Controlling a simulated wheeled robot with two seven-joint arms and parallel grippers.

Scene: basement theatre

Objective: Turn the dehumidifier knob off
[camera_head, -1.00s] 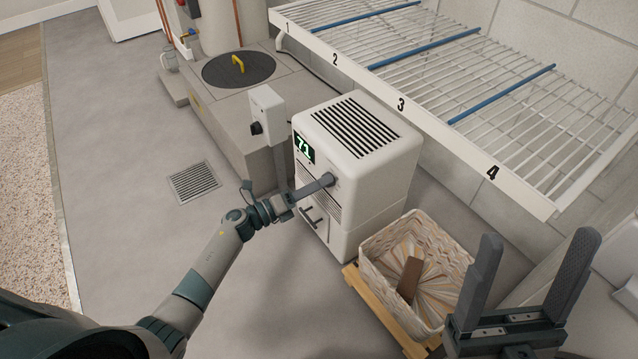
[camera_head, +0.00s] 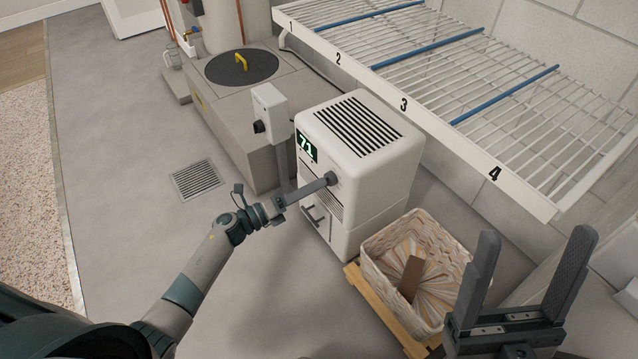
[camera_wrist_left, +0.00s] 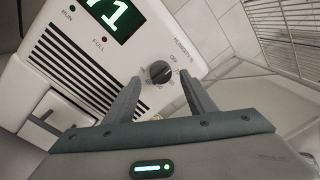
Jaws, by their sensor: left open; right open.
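The white dehumidifier (camera_head: 375,175) stands on the floor with a green display reading 71. Its dark round knob (camera_wrist_left: 159,72) is on the front panel in the left wrist view, with "OFF" printed to its upper right. The knob also shows in the head view (camera_head: 333,178), partly behind my fingers. My left gripper (camera_head: 324,182) reaches the panel from the left. In the left wrist view its open fingers (camera_wrist_left: 160,77) have their tips on either side of the knob; I cannot tell whether they touch it. My right gripper (camera_head: 528,258) is open and empty at the lower right.
A woven basket (camera_head: 385,290) with a brown object inside stands on a wooden base beside the dehumidifier. A white wire rack (camera_head: 400,104) numbered 1 to 4 runs above and behind. A post-mounted box (camera_head: 268,100) stands left of the dehumidifier. The floor at left is open around a drain grate (camera_head: 196,180).

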